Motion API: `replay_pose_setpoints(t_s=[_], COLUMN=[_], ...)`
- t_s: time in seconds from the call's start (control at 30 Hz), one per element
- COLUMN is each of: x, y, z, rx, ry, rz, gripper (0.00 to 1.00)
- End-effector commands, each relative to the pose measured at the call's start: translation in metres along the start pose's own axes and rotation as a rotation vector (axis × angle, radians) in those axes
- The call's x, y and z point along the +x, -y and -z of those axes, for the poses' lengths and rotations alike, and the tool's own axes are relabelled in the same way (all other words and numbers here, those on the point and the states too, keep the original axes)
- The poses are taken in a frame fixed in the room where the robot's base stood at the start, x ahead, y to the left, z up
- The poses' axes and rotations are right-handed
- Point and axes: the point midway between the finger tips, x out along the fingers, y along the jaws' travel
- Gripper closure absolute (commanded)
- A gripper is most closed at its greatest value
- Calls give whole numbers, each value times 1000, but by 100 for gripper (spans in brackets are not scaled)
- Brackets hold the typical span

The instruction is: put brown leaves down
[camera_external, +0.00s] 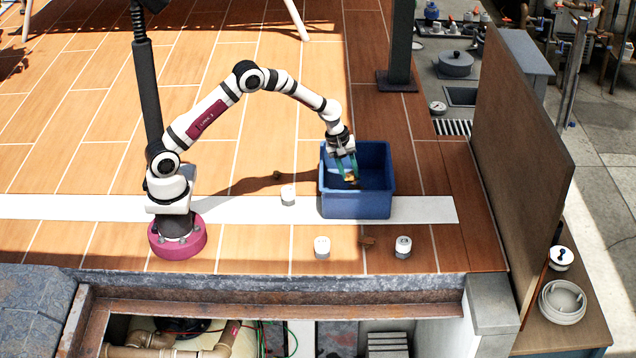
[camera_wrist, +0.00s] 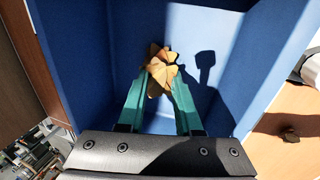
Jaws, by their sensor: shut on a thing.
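The brown leaves (camera_wrist: 160,68) are a small yellow-brown clump between my fingertips. In the external view the leaves (camera_external: 350,177) show inside the mouth of a blue bin. My gripper (camera_wrist: 160,80) has green fingers and is shut on the leaves. In the external view my gripper (camera_external: 349,172) points down into the bin, below its rim. The blue bin (camera_external: 356,205) stands on the white strip; its walls also surround the leaves in the wrist view (camera_wrist: 85,50). I cannot tell whether the leaves touch the bin floor.
White-capped jars stand on the tiles: one (camera_external: 288,195) left of the bin, one (camera_external: 322,247) in front and one (camera_external: 403,247) front right. A small brown clump (camera_external: 367,242) lies between the front two, another (camera_external: 277,175) farther back. A brown panel (camera_external: 520,150) rises at the right.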

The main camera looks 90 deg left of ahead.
Motion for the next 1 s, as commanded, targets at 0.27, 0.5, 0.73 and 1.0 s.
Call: replay_pose_setpoints(t_s=[0.27, 0.5, 0.73, 1.0], x=[23, 25, 25, 8], y=[7, 8, 8, 6], z=[-1, -1, -1, 0], rx=[1, 1, 1, 0], ry=[-1, -1, 0, -2], rz=[1, 0, 1, -2], gripper=[100, 52, 37, 37])
